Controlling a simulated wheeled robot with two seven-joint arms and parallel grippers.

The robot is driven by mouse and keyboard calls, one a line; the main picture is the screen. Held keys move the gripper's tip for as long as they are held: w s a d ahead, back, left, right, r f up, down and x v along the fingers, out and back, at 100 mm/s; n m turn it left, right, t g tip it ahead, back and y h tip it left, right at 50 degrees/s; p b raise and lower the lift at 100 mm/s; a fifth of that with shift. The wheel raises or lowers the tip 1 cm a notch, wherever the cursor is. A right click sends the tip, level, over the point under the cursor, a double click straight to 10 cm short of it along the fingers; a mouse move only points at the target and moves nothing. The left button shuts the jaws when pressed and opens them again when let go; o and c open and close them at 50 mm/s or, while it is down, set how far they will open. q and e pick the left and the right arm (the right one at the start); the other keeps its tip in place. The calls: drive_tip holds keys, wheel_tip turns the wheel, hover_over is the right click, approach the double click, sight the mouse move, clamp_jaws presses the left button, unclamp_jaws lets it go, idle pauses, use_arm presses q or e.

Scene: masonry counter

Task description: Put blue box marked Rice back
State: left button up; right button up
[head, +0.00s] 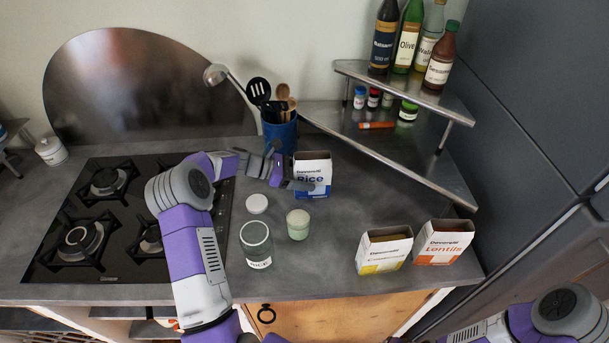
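The blue and white box marked Rice (316,166) is upright toward the back of the grey counter, in front of the blue utensil holder. My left gripper (300,184) is at the box's left side, with a dark finger across its front face. The other finger is hidden, so I cannot tell whether it is closed on the box. I also cannot tell whether the box's base touches the counter. My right arm shows at the bottom right, but its gripper is out of view.
A yellow-labelled box (384,251) and the Lentils box (443,243) stand front right. A glass jar (256,246), a green jar (298,225) and a white lid (257,204) are near my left arm. A raised corner shelf (410,83) holds bottles. Counter right of the Rice box is clear.

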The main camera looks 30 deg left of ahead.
use_arm(q)
drive_tip(key=shift+r, duration=0.25)
drive_tip(key=v, duration=1.2)
drive_tip(key=shift+p, duration=0.45)
